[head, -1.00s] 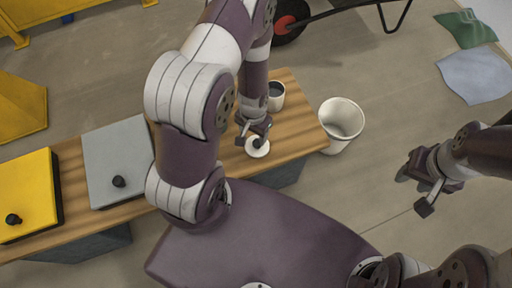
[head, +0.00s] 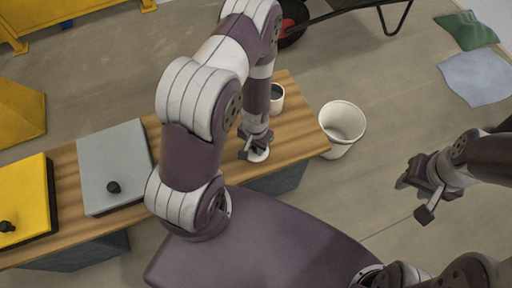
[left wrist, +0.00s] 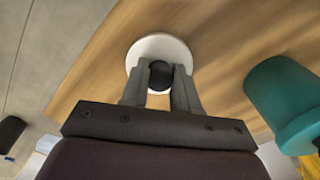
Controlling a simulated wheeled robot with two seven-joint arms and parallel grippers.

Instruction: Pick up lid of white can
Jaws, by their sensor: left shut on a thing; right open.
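The white lid (head: 259,155) is a round disc with a dark knob, at the right part of the wooden table, partly hidden by my left gripper (head: 251,147). In the left wrist view the lid (left wrist: 160,44) lies beyond my fingers, and its black knob (left wrist: 160,74) is between them. My left gripper (left wrist: 159,88) is shut on the knob. I cannot tell whether the lid touches the table. The white can (head: 277,98) stands behind the lid, uncovered, with a dark inside. My right gripper (head: 420,198) is open and empty, right of the table.
A grey box (head: 110,165) and a yellow box (head: 25,195), each with a black knob, stand on the wooden table (head: 300,125) at left. A teal container (left wrist: 283,95) stands near the lid. A white bucket (head: 340,140) stands on the floor at right.

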